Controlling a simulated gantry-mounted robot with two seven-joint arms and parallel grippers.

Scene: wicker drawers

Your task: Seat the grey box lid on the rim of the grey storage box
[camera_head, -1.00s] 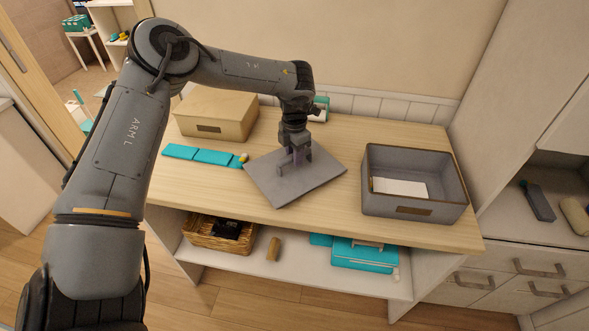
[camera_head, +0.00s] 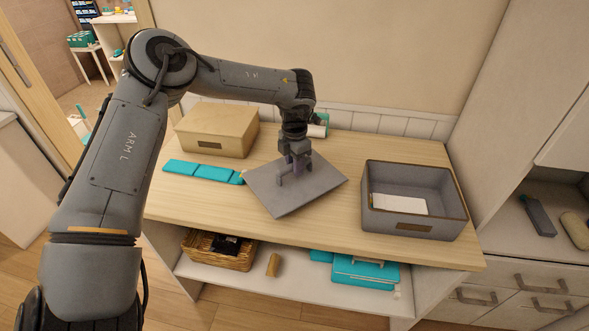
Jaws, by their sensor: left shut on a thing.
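The grey box lid (camera_head: 312,195) is a flat grey panel with a raised handle, over the middle of the wooden tabletop. My left gripper (camera_head: 292,172) comes down from above and is shut on the lid's handle. The lid looks slightly tilted, and I cannot tell how far it is above the table. The grey storage box (camera_head: 412,228) stands at the right of the tabletop, open at the top, with a white item (camera_head: 398,203) inside. The lid is to the left of the box and apart from it. My right gripper is not in view.
A closed tan box (camera_head: 215,132) stands at the back left. Several flat teal pieces (camera_head: 203,171) lie in front of it. A teal and white item (camera_head: 318,127) is behind my wrist. The shelf below holds a wicker basket (camera_head: 205,252) and a teal case (camera_head: 365,272). Bare tabletop separates lid and box.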

